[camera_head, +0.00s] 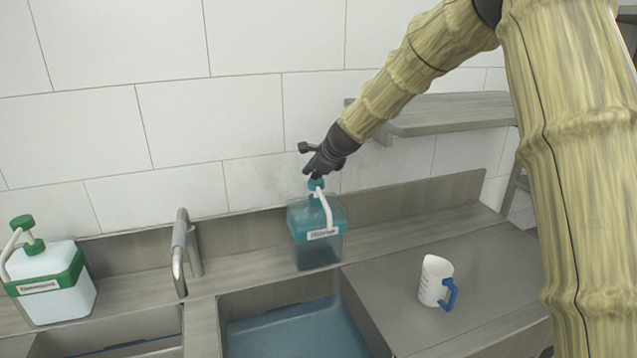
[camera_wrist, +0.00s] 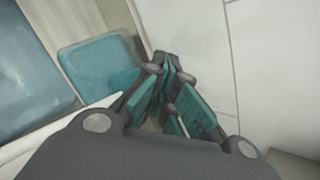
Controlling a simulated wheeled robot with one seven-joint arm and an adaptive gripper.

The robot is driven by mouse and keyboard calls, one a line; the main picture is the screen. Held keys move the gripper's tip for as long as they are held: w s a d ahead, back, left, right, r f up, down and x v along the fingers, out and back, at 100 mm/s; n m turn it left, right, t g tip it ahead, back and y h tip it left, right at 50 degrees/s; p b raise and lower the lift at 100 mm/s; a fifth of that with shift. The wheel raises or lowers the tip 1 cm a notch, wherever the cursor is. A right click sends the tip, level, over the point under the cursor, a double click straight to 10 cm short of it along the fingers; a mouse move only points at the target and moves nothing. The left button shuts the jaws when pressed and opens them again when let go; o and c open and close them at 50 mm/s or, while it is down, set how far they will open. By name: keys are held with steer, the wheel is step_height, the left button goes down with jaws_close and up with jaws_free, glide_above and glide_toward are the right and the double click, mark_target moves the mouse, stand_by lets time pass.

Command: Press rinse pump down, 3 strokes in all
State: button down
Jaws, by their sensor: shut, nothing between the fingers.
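The rinse pump is a teal-topped bottle (camera_head: 317,220) with a white spout and a label, standing on the ledge behind the sink. Its teal pump head (camera_head: 316,185) sits right under my gripper (camera_head: 309,174). My gripper is shut and empty, its fingertips at the top of the pump head; whether they touch it I cannot tell. In the wrist view my gripper (camera_wrist: 167,65) shows its fingers together, and the bottle's teal body (camera_wrist: 100,70) is beside them at the left. The fingers hide the pump head there.
A white bottle with a green pump (camera_head: 55,285) stands at the far left. A faucet (camera_head: 181,250) is between the bottles. A white jug with a blue handle (camera_head: 436,281) stands on the right counter. The basin (camera_head: 295,330) holds blue liquid. A shelf (camera_head: 445,112) is behind my arm.

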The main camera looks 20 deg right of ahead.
steer(key=shift+r+p, duration=0.6)
steer(key=shift+p, duration=0.2)
step_height(320, 180, up, 6)
steer(key=p, duration=0.5)
steer(key=shift+p, duration=0.4)
stand_by(0.5)
